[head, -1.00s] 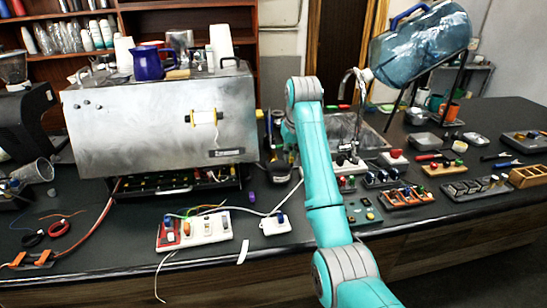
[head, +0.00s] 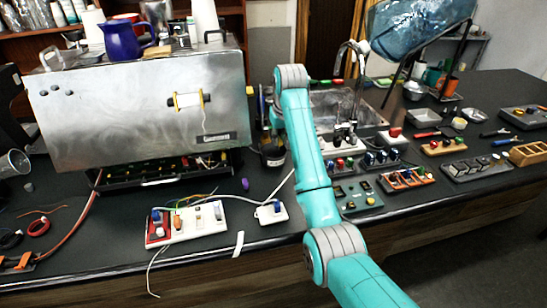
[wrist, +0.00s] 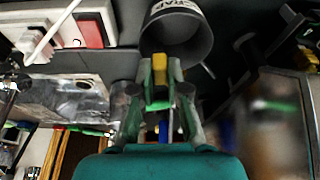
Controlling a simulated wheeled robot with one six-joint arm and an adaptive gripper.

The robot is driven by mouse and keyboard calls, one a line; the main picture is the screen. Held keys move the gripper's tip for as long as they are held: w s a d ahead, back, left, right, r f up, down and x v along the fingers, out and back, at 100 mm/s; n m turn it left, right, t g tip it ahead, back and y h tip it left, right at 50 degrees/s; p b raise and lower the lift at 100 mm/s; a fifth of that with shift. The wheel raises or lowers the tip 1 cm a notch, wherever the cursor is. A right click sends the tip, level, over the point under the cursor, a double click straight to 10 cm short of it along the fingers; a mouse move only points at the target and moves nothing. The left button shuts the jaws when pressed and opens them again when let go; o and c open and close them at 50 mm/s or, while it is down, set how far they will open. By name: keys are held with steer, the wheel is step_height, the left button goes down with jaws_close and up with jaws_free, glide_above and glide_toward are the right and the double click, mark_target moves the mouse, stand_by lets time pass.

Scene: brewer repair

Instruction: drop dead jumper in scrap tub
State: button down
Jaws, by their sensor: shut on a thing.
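In the wrist view my gripper (wrist: 160,75) is shut on a small yellow piece, which looks like the jumper (wrist: 159,66). The piece sticks out past the fingertips. In the head view a dark tub (head: 272,159) stands on the counter right of the metal brewer (head: 140,110). My gripper is hard to make out there beside my arm.
A white power strip (head: 186,222) and a small white switch box (head: 271,213) with cables lie in front of the brewer. Several switch and button blocks (head: 405,180) stand right of my arm. A sink (head: 345,105) and a tilted water bottle (head: 420,25) are behind.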

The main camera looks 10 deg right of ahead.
steer(key=shift+f, duration=0.6)
steer(key=c, duration=1.1)
jaws_free()
steer(key=shift+r, duration=0.15)
